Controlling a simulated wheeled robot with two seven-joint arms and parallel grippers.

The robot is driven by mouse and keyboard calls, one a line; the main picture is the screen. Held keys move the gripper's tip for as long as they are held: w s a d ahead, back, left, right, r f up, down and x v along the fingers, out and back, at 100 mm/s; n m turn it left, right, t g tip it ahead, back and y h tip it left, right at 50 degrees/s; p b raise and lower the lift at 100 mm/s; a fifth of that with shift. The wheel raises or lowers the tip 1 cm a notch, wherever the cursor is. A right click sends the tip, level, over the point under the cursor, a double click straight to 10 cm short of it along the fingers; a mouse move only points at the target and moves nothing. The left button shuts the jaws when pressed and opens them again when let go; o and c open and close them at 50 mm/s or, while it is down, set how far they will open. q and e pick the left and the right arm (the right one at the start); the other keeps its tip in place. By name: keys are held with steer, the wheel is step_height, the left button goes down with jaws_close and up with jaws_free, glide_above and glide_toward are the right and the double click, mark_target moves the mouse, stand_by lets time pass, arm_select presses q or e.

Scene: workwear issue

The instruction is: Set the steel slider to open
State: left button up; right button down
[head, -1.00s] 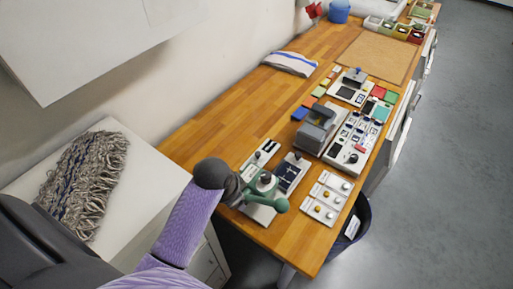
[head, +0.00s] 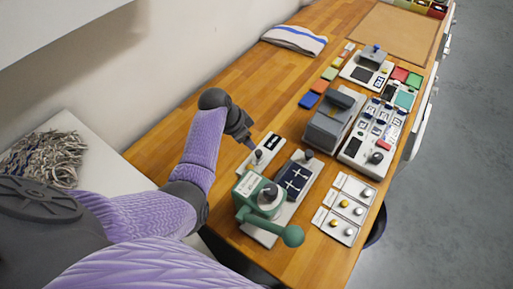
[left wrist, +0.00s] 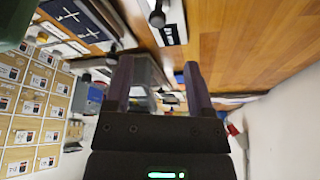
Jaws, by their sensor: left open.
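A small white plate (head: 264,158) with a dark slot and pale marks lies on the wooden bench. A dark grey knob (head: 258,155) stands at its near end; the plate also shows upside down in the left wrist view (left wrist: 172,34). A second panel with dark blue fields (head: 294,180) lies to its right, with a grey knob (head: 308,154) at its far end. I cannot tell which knob is the steel slider. My left gripper (head: 250,144) is open and empty, close beside the small plate, apart from its knob. My right gripper is out of view.
A green device (head: 256,196) with a round-ended handle stands just in front of the small plate. A grey machine (head: 331,122) and a white button panel (head: 357,190) stand to the right. Bare bench (head: 232,78) lies to the left and behind.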

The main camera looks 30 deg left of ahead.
mark_target(258, 152)
arm_select(q)
steer(key=b+x, duration=0.5)
steer(key=x, duration=0.4)
steer(key=shift+s+d+f, duration=0.1)
steer(key=shift+d+f, duration=0.05)
steer(key=shift+d, duration=0.05)
steer(key=shift+c, duration=0.3)
jaws_close()
stand_by(0.6)
